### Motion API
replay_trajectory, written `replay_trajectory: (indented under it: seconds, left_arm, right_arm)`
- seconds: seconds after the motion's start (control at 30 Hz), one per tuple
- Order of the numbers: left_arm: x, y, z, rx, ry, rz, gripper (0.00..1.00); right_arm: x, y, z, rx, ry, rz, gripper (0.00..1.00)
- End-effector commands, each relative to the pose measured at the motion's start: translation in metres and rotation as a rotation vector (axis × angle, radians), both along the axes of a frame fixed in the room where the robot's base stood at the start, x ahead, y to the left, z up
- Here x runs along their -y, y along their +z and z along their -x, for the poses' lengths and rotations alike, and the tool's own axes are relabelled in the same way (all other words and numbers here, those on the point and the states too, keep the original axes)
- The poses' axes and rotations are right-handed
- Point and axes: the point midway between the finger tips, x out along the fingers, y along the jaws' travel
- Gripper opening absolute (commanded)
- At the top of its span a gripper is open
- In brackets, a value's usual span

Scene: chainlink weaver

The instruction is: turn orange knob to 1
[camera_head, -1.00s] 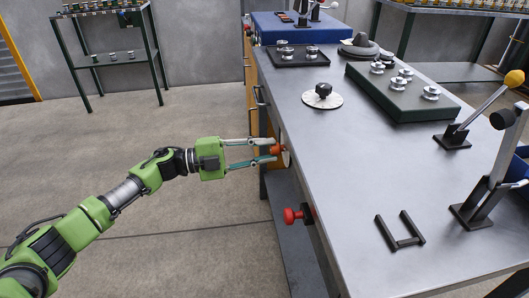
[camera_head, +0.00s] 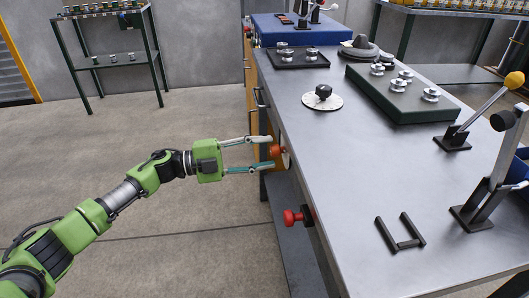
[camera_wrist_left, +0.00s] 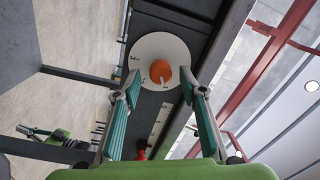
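The orange knob (camera_head: 277,150) is on the left side face of the workbench, in front of a pale round dial. In the left wrist view the orange knob (camera_wrist_left: 160,72) sits at the centre of the white dial (camera_wrist_left: 148,50), with a pale pointer mark on its lower part. The dial's marks are too small to read surely. My left gripper (camera_head: 271,153) is open, its fingertips spread on either side of the knob with gaps. The left wrist view shows my left gripper (camera_wrist_left: 160,80) with one finger each side of the knob. My right gripper is not in view.
A red knob (camera_head: 298,215) sticks out from the bench side, nearer than the orange one. On the bench top (camera_head: 330,150) are a black knob on a white disc (camera_head: 323,97), a green box (camera_head: 400,92) and levers (camera_head: 455,137). The floor left of the bench is clear.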

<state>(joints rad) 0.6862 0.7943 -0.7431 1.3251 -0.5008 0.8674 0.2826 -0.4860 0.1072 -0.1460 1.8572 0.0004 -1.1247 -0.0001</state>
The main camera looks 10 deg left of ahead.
Motion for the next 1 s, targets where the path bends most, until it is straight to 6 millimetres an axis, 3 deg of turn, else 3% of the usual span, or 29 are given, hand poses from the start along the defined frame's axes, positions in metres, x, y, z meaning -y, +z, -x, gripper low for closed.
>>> replay_trajectory:
  seconds: [0.5,0.7,1.0]
  left_arm:
    - [-0.090,-0.005,0.039,-0.002,0.002,-0.002,0.38]
    - [-0.104,-0.004,0.046,0.000,0.001,0.000,0.38]
    - [-0.104,-0.004,0.046,0.000,0.000,0.000,0.38]
  right_arm:
    - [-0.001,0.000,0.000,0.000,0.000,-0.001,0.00]
    - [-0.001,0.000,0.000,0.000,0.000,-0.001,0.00]
    - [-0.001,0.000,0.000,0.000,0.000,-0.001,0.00]
